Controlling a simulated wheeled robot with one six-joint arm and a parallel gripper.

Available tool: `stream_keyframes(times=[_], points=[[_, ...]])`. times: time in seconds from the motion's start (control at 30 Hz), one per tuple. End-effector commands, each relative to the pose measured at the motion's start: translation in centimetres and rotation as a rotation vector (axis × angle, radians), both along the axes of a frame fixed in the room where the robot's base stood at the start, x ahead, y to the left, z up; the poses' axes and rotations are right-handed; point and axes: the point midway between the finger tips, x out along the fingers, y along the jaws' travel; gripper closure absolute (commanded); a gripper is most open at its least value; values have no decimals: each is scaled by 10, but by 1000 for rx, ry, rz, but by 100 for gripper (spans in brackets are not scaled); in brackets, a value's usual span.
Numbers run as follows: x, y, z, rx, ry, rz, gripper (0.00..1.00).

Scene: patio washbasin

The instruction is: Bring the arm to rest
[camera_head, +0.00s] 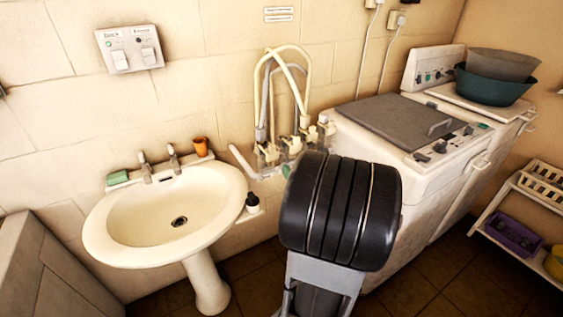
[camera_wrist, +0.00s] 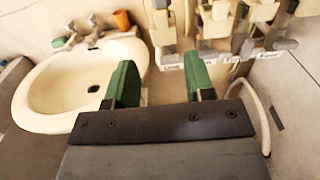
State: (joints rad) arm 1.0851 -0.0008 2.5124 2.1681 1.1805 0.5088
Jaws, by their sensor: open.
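My gripper (camera_wrist: 160,85) shows in the wrist view with its two green-tipped fingers spread apart and nothing between them. It is in front of the wall by the washbasin and below the taps on the wall. In the head view my arm is a thick black and grey shape in the middle, in front of the washing machine.
A white washbasin (camera_head: 120,236) on a pedestal stands at left, with a green soap (camera_head: 117,178) and orange cup (camera_head: 201,146) on its back edge. Wall taps with hoses (camera_head: 268,150) are behind my arm. A washing machine (camera_head: 370,147) stands to the right, close to the arm.

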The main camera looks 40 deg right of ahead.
Motion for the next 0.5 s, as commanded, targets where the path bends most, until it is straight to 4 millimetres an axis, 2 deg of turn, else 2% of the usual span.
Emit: stream_keyframes(times=[0.33, 0.43, 0.5], points=[[0, 0, -1, -31, 14, 1, 51], [2, 15, -15, -118, 108, 89, 51], [2, 31, -29, -205, 196, 195, 51]])
